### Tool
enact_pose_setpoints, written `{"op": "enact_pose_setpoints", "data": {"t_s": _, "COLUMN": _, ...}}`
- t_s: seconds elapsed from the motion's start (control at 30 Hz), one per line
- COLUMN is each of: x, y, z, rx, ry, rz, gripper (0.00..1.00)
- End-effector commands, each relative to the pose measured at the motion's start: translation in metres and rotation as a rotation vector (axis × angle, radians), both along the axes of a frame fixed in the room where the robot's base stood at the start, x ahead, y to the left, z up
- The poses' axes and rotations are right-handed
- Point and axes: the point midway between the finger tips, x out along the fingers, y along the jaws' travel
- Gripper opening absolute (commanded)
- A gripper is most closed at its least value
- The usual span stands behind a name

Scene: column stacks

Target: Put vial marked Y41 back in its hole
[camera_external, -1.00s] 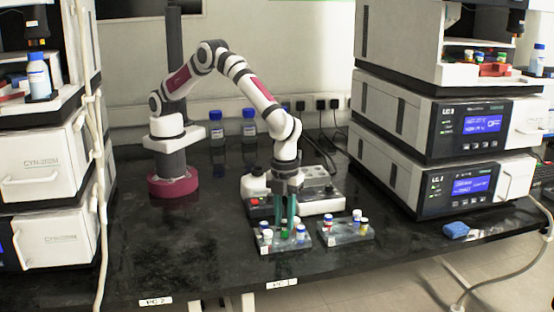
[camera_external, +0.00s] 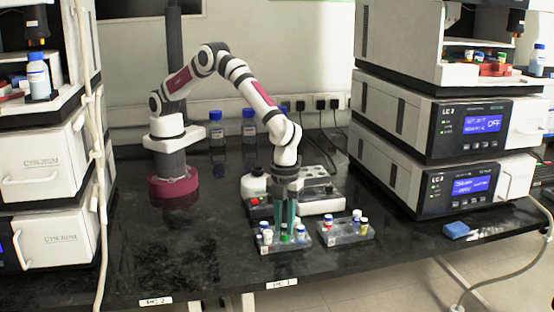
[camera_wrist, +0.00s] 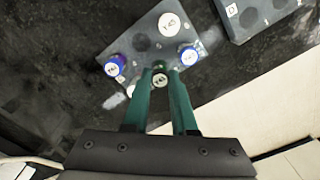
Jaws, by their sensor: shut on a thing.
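My gripper (camera_external: 285,226) points down over the left clear-grey rack (camera_external: 277,249), its two teal fingers shut on a green-capped vial (camera_external: 284,238). In the wrist view, my gripper (camera_wrist: 160,82) has the green-capped vial (camera_wrist: 160,79) between its fingertips, above the rack (camera_wrist: 133,37). The cap marking is too small to read surely. The vial is low at the rack; I cannot tell whether its lower end is in a hole. Blue-capped vials (camera_wrist: 115,66) and (camera_wrist: 189,56) and a white-capped vial (camera_wrist: 169,24) stand close around it.
A second rack (camera_external: 349,239) with several vials stands to the right. A grey-white device (camera_external: 318,204) with a bottle (camera_external: 256,184) is behind the racks. The bench left of the racks is clear.

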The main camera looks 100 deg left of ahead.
Motion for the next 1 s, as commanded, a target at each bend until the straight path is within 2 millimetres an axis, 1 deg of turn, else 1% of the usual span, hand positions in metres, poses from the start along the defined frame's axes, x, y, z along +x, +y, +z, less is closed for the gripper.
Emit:
{"op": "enact_pose_setpoints", "data": {"t_s": 0.2, "x": -0.0002, "y": 0.0001, "z": -0.0067, "rx": 0.000, "ry": 0.000, "rz": 0.000, "gripper": 0.00}}
{"op": "enact_pose_setpoints", "data": {"t_s": 0.43, "x": -0.0001, "y": 0.0001, "z": -0.0074, "rx": 0.000, "ry": 0.000, "rz": 0.000, "gripper": 0.00}}
{"op": "enact_pose_setpoints", "data": {"t_s": 0.47, "x": -0.0001, "y": 0.0001, "z": -0.0073, "rx": 0.000, "ry": 0.000, "rz": 0.000, "gripper": 0.29}}
{"op": "enact_pose_setpoints", "data": {"t_s": 0.5, "x": -0.0001, "y": 0.0001, "z": -0.0073, "rx": 0.000, "ry": 0.000, "rz": 0.000, "gripper": 0.36}}
{"op": "enact_pose_setpoints", "data": {"t_s": 0.63, "x": -0.0001, "y": 0.0001, "z": -0.0072, "rx": 0.000, "ry": 0.000, "rz": 0.000, "gripper": 0.59}}
{"op": "enact_pose_setpoints", "data": {"t_s": 0.83, "x": -0.0001, "y": 0.0001, "z": -0.0072, "rx": 0.000, "ry": 0.000, "rz": 0.000, "gripper": 0.60}}
{"op": "enact_pose_setpoints", "data": {"t_s": 0.87, "x": -0.0001, "y": 0.0001, "z": -0.0072, "rx": 0.000, "ry": 0.000, "rz": 0.000, "gripper": 0.62}}
{"op": "enact_pose_setpoints", "data": {"t_s": 0.9, "x": -0.0001, "y": 0.0001, "z": -0.0072, "rx": 0.000, "ry": 0.000, "rz": 0.000, "gripper": 0.69}}
{"op": "enact_pose_setpoints", "data": {"t_s": 0.97, "x": -0.0001, "y": 0.0001, "z": -0.0072, "rx": 0.000, "ry": 0.000, "rz": 0.000, "gripper": 0.80}}
{"op": "enact_pose_setpoints", "data": {"t_s": 1.0, "x": -0.0001, "y": 0.0001, "z": -0.0072, "rx": 0.000, "ry": 0.000, "rz": 0.000, "gripper": 0.80}}
